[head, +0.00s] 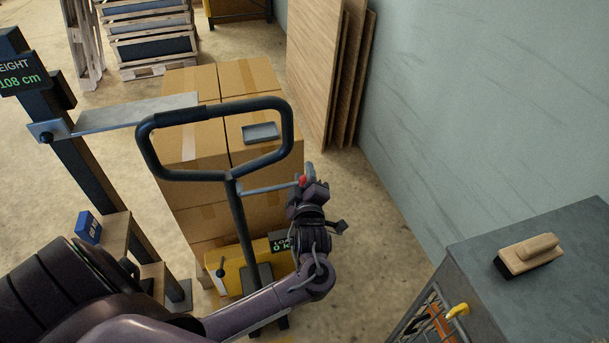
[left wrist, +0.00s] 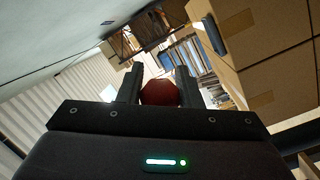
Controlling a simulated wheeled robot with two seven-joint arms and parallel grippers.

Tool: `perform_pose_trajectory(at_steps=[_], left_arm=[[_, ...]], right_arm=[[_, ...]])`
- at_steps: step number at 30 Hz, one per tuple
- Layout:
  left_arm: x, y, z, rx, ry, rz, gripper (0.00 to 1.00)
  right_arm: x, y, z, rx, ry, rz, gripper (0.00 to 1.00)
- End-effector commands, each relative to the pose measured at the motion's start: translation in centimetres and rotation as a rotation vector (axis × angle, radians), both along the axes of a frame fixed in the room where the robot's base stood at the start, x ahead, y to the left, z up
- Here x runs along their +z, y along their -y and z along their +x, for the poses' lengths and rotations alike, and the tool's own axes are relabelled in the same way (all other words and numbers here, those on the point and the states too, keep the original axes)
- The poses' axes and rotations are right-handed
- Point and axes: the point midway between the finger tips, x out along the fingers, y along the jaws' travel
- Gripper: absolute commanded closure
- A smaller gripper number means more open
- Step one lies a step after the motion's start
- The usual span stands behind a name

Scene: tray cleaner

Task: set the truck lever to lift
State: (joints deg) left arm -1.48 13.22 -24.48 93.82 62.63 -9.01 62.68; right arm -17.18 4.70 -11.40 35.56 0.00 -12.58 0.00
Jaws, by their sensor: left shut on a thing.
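The truck's dark loop handle (head: 289,130) stands upright on its post (head: 240,225) in front of the stacked boxes. A thin grey lever (head: 265,188) reaches right from the post and ends in a red knob (head: 303,181). My left gripper (head: 309,184) is shut on the red knob at the lever's end. In the left wrist view the red knob (left wrist: 159,93) sits between the two dark fingers. The fingers hide part of the knob. The truck's yellow body (head: 234,273) is low behind the post, partly hidden by my arm. My right gripper is not in view.
Several cardboard boxes (head: 190,145) are stacked behind the handle, with a small grey tray (head: 260,133) on top. A height gauge (head: 65,140) stands left. A grey cabinet (head: 560,235) with a wooden brush (head: 528,255) is right. Floor (head: 385,215) between truck and cabinet is clear.

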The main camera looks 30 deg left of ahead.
Motion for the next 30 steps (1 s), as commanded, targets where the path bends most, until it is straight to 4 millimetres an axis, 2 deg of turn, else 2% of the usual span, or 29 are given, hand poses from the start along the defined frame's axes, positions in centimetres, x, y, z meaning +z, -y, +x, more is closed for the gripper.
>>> perform_pose_trajectory(at_steps=[18,30], left_arm=[[-5.9,-0.9,-1.0,0.003,-0.284,0.24,1.0],[-7.7,-1.5,-1.7,0.003,-0.388,0.332,1.0]], right_arm=[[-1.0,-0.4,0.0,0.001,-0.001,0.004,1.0],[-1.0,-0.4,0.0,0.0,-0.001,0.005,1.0]])
